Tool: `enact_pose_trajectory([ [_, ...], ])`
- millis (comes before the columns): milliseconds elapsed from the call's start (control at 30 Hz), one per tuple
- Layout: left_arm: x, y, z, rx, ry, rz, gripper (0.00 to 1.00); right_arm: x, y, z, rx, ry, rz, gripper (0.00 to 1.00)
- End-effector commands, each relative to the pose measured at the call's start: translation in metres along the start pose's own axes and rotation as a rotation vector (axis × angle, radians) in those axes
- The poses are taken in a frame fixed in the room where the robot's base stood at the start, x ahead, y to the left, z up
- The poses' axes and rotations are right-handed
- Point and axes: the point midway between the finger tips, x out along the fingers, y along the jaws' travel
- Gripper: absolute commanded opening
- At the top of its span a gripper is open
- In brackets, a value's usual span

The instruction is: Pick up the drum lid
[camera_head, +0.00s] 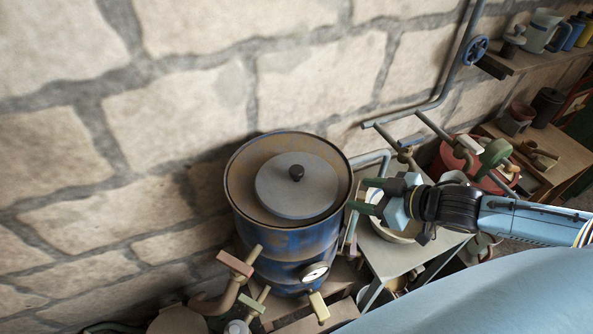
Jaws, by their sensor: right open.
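The drum lid (284,194) is a flat grey disc with a small dark round knob (296,172) in its middle. It lies on top of a blue, rust-stained drum (290,243), inside the raised rim. My right gripper (355,194) comes in from the right with its dark green fingers pointing left. It is open and empty, just right of the drum's rim, apart from the lid and knob. My left gripper is not in view.
A stone wall stands behind the drum. Pipes (420,106) run along it, with a blue valve wheel (475,50). A small grey table (398,262) stands right of the drum, under my right gripper. A gauge (314,272) and taps sit at the drum's front.

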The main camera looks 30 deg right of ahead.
Motion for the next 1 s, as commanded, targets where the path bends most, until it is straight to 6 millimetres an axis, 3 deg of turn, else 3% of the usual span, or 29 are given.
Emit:
enact_pose_trajectory([
  [100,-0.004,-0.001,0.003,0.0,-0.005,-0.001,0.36,-0.007,0.0,-0.034,-0.031,0.078,-0.119,0.53],
  [300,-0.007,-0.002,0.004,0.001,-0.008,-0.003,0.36,-0.015,-0.008,-0.069,-0.033,0.154,-0.262,0.53],
  [467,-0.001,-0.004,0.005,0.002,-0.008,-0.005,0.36,-0.012,-0.011,-0.076,-0.032,0.172,-0.295,0.53],
  [1000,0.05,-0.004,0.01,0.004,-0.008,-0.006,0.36,0.021,-0.02,-0.082,-0.032,0.179,-0.29,0.53],
])
